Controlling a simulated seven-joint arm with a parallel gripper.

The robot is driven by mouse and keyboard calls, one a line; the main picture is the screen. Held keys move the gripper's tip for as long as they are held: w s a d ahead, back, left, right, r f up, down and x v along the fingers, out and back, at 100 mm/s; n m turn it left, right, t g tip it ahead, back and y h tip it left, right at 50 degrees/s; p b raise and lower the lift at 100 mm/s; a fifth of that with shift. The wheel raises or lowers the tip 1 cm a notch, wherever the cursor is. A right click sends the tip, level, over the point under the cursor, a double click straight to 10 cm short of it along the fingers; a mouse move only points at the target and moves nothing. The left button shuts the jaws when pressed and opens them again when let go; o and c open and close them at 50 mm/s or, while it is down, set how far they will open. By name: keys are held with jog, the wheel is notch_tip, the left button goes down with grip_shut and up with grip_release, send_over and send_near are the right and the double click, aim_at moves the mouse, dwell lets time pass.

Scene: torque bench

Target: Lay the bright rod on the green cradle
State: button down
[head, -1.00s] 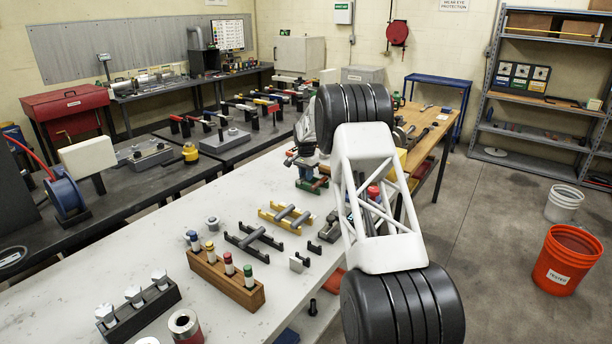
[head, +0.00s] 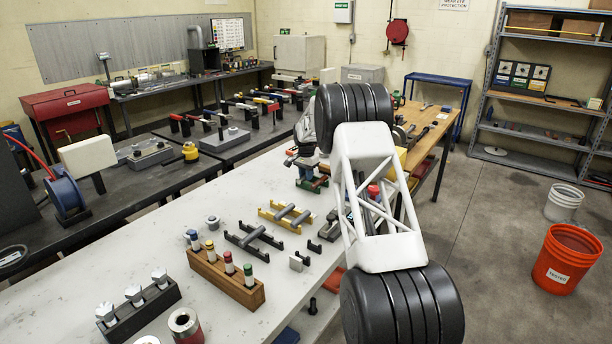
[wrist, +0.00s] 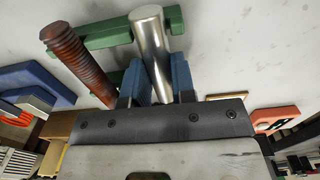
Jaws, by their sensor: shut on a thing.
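In the wrist view, my gripper (wrist: 157,75) has its two blue fingers shut on the bright rod (wrist: 149,38), a smooth silvery cylinder. The rod's far end overlaps a bar of the green cradle (wrist: 108,34); I cannot tell whether it touches the bar or is just above it. A brown, ridged rod (wrist: 73,58) lies across the same cradle, left of the bright rod and apart from it. In the head view, the green cradle (head: 315,185) shows at the bench's far right end, partly hidden by my arm and gripper.
Yellow (head: 270,215) and black (head: 238,241) cradles holding grey rods stand on the white bench. Nearer are a wooden block with colour-topped pegs (head: 222,273) and a dark block with pale-topped bolts (head: 142,313). A blue piece (wrist: 35,82) lies left of the cradle in the wrist view.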

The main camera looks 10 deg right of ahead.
dwell(0.4)
jog(key=c, duration=0.9)
grip_release()
jog(key=shift+o, duration=0.2)
jog(key=shift+r, duration=3.85)
jog(key=shift+r, duration=0.1)
